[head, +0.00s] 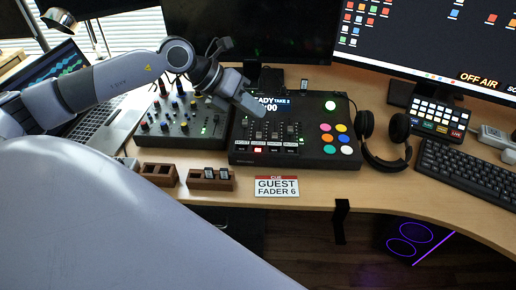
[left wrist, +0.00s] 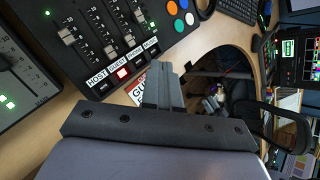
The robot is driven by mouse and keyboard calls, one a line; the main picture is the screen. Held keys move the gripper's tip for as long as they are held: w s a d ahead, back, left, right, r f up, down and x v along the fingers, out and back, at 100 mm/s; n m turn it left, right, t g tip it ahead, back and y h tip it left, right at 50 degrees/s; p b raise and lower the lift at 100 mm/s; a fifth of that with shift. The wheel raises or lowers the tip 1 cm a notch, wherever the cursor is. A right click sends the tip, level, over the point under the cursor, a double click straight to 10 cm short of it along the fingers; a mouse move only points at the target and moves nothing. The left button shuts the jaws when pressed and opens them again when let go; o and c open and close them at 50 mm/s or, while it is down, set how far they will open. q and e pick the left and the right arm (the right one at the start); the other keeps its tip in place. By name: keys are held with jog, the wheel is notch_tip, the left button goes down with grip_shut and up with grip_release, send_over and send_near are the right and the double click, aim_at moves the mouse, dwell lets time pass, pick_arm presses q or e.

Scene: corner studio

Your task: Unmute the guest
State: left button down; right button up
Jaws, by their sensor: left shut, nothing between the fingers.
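The black broadcast console (head: 310,158) lies on the desk, with several faders, a row of small buttons and coloured round pads. A red-lit button (left wrist: 123,73) stands out in that row, by the GUEST label in the left wrist view; it also shows red in the head view (head: 258,150). The HOST button beside it is dark. A cue card (head: 276,187) at the desk's front edge reads "GUEST FADER 6". My left gripper (head: 262,127) is shut and empty above the console's left part, partly covering its screen. It also shows in the left wrist view (left wrist: 168,72). My right gripper is not in view.
A second mixer (head: 180,128) stands left of the console. Headphones (head: 385,140) and a keyboard (head: 470,172) lie to the right. Wooden holders (head: 210,184) sit along the front edge. A monitor reads "OFF AIR" (head: 478,78).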

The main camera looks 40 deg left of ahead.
aim_at(258, 151)
pick_arm(q)
notch_tip(258, 151, down, 9)
jog(key=b, duration=0.6)
jog(key=shift+b, duration=0.3)
jog(key=shift+r, duration=0.1)
dwell(1.3)
dwell(0.4)
jog(key=shift+f+b, duration=0.3)
jog(key=shift+f, duration=0.15)
